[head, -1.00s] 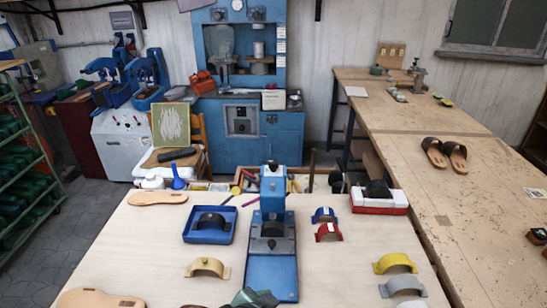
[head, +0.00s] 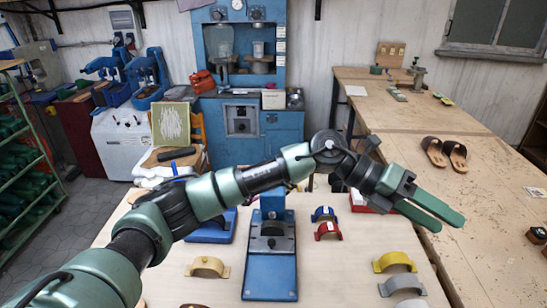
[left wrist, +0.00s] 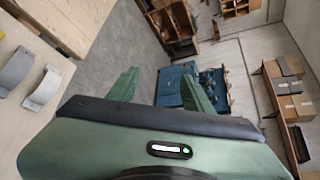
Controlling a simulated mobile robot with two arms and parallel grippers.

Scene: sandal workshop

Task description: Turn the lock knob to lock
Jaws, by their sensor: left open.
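A blue press-like fixture (head: 270,277) stands at the middle of the near table in the head view, with a flat blue base and a dark round part (head: 271,230) on it. My left arm crosses in front of its upper column and hides most of its top. I cannot make out which part is the lock knob. My left gripper (head: 450,224) is open and empty, held above the table's right side, right of the fixture and pointing right. Its two green fingers (left wrist: 160,87) are apart with nothing between them in the left wrist view. My right gripper is not in view.
Blue and red arched straps (head: 328,231) lie right of the fixture. A tan strap (head: 208,266) lies left of it, and yellow and grey straps (head: 395,260) lie at the right edge. A blue tray (head: 210,230) is partly behind my arm. Sandals (head: 445,153) rest on the side table.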

